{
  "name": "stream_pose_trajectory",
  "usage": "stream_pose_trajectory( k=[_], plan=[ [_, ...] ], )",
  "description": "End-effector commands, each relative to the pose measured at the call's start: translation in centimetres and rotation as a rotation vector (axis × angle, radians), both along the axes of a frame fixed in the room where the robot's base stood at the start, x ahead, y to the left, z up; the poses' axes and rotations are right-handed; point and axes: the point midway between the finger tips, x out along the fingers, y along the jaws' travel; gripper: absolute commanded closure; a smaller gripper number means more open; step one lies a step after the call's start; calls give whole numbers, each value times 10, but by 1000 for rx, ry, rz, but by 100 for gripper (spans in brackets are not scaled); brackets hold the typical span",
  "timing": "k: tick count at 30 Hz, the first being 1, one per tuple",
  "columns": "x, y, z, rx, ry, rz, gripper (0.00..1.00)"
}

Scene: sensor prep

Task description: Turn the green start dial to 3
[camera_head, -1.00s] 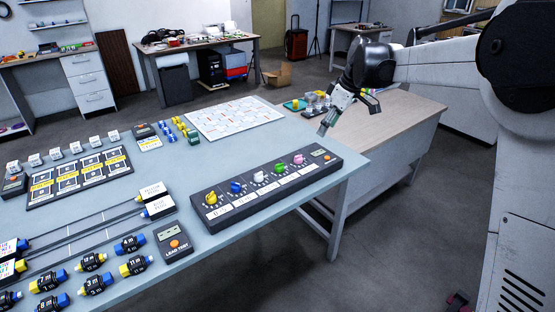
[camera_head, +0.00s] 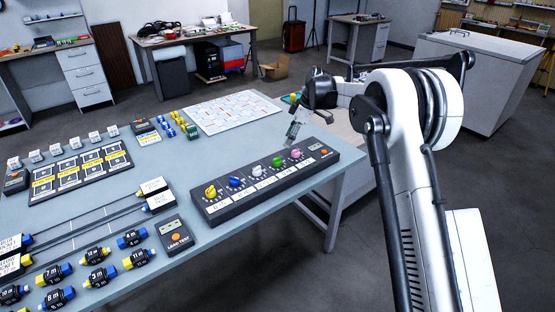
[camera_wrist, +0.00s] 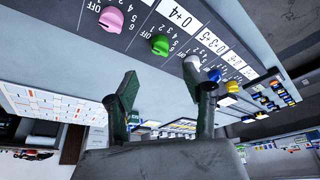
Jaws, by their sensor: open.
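The green start dial (camera_head: 277,161) sits on the dark control panel (camera_head: 215,218) at the table's front edge, between the white dial (camera_head: 257,170) and the pink dial (camera_head: 296,153). In the wrist view the green dial (camera_wrist: 159,45) lies just beyond and between my gripper's fingertips (camera_wrist: 160,73), with a printed OFF-to-6 scale beside it. My gripper (camera_head: 290,158) is open and empty, pointing down near the green and pink dials. The right finger overlaps the white dial (camera_wrist: 190,62) in the wrist view. I cannot tell the green dial's setting. No contact is visible.
The blue dial (camera_head: 235,181) and yellow dial (camera_head: 211,191) are on the panel's left part. A tester box (camera_head: 175,236) and several labelled connectors lie left of it. A white board (camera_head: 232,111) lies behind. Bare tabletop (camera_head: 210,155) lies behind the panel.

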Motion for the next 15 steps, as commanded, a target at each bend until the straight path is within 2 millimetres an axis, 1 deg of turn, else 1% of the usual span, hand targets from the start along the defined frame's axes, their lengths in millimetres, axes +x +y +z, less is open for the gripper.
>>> stream_pose_trajectory(
  k=[3,9,15],
  plan=[
    [1,9,-21,0,0,1,54],
    [2,23,-55,0,-1,0,54],
    [3,35,-85,0,-1,0,54]
  ],
)
